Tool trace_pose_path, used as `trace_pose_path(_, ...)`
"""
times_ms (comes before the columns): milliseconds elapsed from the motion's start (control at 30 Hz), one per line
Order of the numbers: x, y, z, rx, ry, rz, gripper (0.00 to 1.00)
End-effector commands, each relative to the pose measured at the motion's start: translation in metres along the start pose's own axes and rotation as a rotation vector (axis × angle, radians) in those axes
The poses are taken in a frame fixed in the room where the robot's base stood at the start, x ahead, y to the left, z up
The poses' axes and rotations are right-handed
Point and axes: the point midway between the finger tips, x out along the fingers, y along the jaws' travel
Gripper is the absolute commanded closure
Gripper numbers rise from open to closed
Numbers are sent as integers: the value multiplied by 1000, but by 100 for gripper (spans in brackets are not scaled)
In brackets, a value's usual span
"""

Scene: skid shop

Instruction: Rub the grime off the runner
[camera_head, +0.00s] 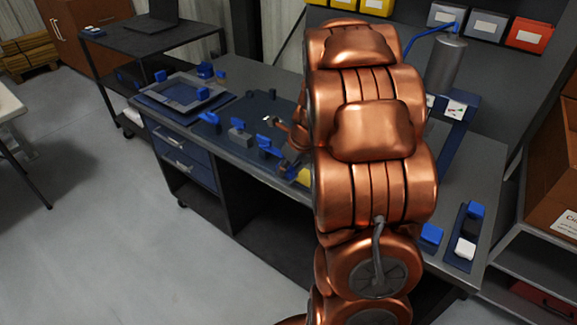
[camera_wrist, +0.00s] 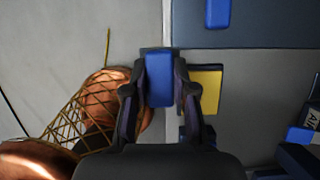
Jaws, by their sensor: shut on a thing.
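In the wrist view my gripper (camera_wrist: 160,85) has its two dark fingers closed on either side of a blue block (camera_wrist: 159,78), at the bench's front edge with floor to the left. In the head view my copper arm covers the middle of the bench and hides most of the gripper. I cannot clearly pick out the runner or any grime. A dark blue mat (camera_head: 262,108) lies on the bench, with a grey block (camera_head: 240,137) and blue pieces near its front edge. The block's underside is hidden.
A yellow pad (camera_wrist: 205,90) lies close beside the gripper on the grey bench (camera_head: 462,180). A grey tray frame (camera_head: 184,93) lies at the bench's left end. A narrow dark tray (camera_head: 460,252) with blue and white blocks lies at the right. A grey cylinder (camera_head: 444,65) stands behind.

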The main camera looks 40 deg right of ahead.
Motion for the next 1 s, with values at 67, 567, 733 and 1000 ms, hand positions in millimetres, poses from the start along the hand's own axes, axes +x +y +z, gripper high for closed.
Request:
trace_pose_path(67, 0, 0, 0, 0, 0, 0, 100)
trace_pose_path(567, 2, 1, 4, -47, 0, 19, 100)
trace_pose_path(733, 12, 10, 24, -294, -1, 120, 100)
trace_pose_path(1000, 34, 44, 60, -893, 0, 372, 100)
